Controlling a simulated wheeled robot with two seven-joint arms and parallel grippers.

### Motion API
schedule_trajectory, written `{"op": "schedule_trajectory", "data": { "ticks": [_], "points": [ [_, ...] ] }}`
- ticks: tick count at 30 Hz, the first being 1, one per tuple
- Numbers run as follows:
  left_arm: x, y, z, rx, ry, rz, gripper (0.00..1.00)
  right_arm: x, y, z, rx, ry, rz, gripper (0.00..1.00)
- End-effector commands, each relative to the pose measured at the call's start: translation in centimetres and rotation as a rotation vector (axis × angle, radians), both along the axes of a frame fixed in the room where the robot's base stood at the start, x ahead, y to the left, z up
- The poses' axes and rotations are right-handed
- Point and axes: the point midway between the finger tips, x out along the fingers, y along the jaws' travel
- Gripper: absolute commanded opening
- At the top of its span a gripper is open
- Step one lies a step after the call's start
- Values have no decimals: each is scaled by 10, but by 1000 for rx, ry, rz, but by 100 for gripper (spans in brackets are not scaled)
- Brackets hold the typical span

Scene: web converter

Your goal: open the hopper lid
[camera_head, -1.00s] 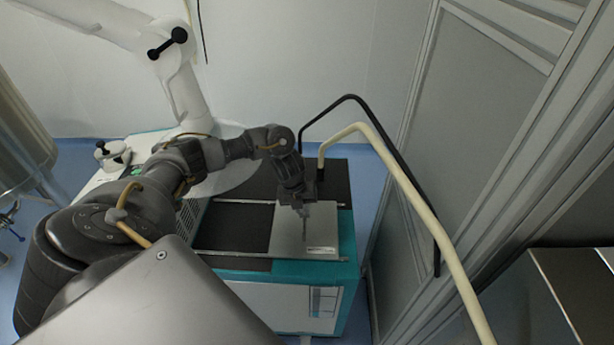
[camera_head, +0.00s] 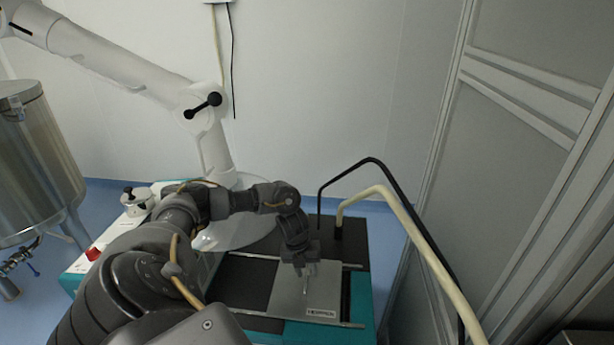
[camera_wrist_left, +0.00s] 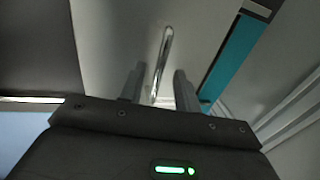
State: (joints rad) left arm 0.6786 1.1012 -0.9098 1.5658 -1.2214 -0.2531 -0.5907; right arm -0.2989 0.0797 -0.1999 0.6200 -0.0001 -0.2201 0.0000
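The hopper lid looks like a flat grey metal plate (camera_head: 328,291) with a small label, lying between rails on top of the teal machine. A thin upright bar handle stands on it. In the left wrist view the shiny handle (camera_wrist_left: 163,62) rises between my two fingers, with gaps showing on both sides. My left gripper (camera_head: 309,272) is directly over the plate at the handle, pointing down; its fingers (camera_wrist_left: 158,86) are apart. The fingers hide part of the handle's foot. A dark area (camera_head: 243,283) lies left of the plate. My right gripper is not in view.
A black bent rail (camera_head: 375,163) and a cream bent rail (camera_head: 385,192) rise right of the machine. A grey framed partition (camera_head: 500,150) stands farther right. A white arm (camera_head: 130,68) rises behind, and a steel tank (camera_head: 35,165) stands at left.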

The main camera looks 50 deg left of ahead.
Motion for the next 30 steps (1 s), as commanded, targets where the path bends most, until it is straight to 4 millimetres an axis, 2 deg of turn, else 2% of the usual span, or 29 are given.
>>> {"op": "schedule_trajectory", "data": {
  "ticks": [5, 8, 11, 21, 30],
  "points": [
    [1, 0, 3, 0, -1, 0, 32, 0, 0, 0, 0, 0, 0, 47],
    [2, 0, 13, -1, -4, -2, 32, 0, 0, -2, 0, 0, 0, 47],
    [2, 0, 31, -1, -5, -2, 32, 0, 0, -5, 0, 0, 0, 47],
    [-37, -39, 94, 2, -5, -7, 32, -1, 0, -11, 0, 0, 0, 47],
    [-79, -83, 122, 1, -2, -7, 32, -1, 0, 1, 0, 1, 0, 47]
  ]
}}
